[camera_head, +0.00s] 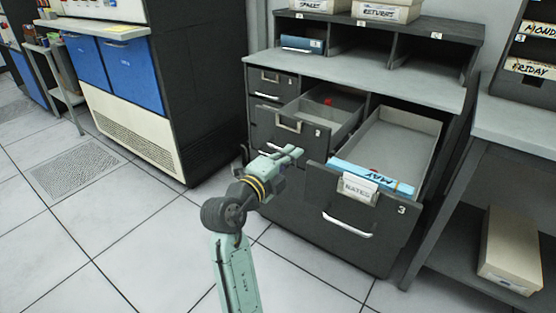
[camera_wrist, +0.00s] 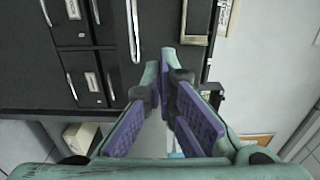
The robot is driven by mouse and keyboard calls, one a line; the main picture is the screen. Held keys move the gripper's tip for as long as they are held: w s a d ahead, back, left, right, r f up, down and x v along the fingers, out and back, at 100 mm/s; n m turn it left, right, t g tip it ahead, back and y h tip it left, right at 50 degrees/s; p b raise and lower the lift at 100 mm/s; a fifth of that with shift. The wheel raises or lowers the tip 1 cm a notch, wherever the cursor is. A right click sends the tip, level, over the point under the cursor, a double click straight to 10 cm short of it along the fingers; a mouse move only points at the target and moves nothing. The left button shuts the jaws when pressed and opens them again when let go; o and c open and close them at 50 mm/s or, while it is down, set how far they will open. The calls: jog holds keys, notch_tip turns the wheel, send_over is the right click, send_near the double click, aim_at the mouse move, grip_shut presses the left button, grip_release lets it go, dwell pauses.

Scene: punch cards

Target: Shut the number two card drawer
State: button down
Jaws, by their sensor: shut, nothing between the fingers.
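The grey cabinet (camera_head: 350,66) has two drawers pulled out. The middle drawer (camera_head: 308,131) is partly open, with a metal label holder on its front and a small red thing inside; its number is too small to read surely. My gripper (camera_head: 299,153) is shut and empty, just below the middle drawer's front and left of drawer 3's front. In the wrist view my gripper's fingers (camera_wrist: 163,68) meet before the dark cabinet face; contact cannot be told.
Small closed drawers (camera_head: 270,78) sit at the cabinet's left. A side table (camera_head: 520,124) with a box (camera_head: 510,250) on its lower shelf stands at right. A machine with blue panels (camera_head: 134,75) stands at left. The tiled floor (camera_head: 130,225) in front is clear.

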aim_at(306, 142)
jog(key=shift+p+x, duration=0.6)
jog(key=shift+x, duration=1.45)
